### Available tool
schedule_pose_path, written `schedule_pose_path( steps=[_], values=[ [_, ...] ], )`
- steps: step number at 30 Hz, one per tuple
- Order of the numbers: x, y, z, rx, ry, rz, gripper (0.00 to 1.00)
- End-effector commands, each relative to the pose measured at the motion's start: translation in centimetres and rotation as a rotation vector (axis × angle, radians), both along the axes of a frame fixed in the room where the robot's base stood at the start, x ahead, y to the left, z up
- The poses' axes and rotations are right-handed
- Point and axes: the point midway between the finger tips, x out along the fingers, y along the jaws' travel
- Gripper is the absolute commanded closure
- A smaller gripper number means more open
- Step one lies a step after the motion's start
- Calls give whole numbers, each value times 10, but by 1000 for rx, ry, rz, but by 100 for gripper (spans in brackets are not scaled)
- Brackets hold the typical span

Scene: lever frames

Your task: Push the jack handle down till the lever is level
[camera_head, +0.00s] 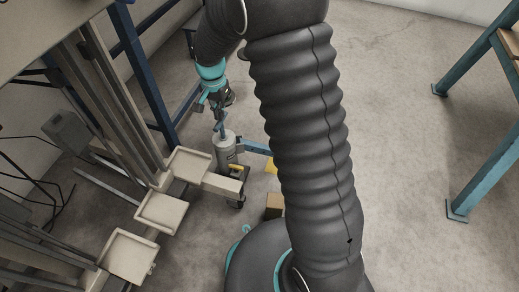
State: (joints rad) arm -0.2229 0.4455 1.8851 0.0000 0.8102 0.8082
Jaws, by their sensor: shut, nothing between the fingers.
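A blue bar (256,147), which seems to be the jack handle or lever, sticks out to the right from a grey cylindrical jack body (226,150). Its far end is hidden behind my arm, so I cannot tell whether it is level. My gripper (219,120) is shut and empty, pointing down just above the top of the jack. A short blue piece shows between the gripper and the cylinder. I cannot tell whether the gripper touches it.
Cream trays (161,212) on a frame stand left of and below the jack. A blue post (146,75) rises behind them. A blue-legged table (470,120) stands at the right; the floor between is clear.

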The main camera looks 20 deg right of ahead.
Motion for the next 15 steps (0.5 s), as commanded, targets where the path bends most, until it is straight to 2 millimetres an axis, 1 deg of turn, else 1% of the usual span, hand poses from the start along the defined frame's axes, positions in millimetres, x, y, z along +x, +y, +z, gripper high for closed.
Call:
schedule_pose_path(
  steps=[1,15],
  values=[
    [0,0,-5,-1,1,0,100],
    [0,0,-34,0,1,0,100]
  ],
)
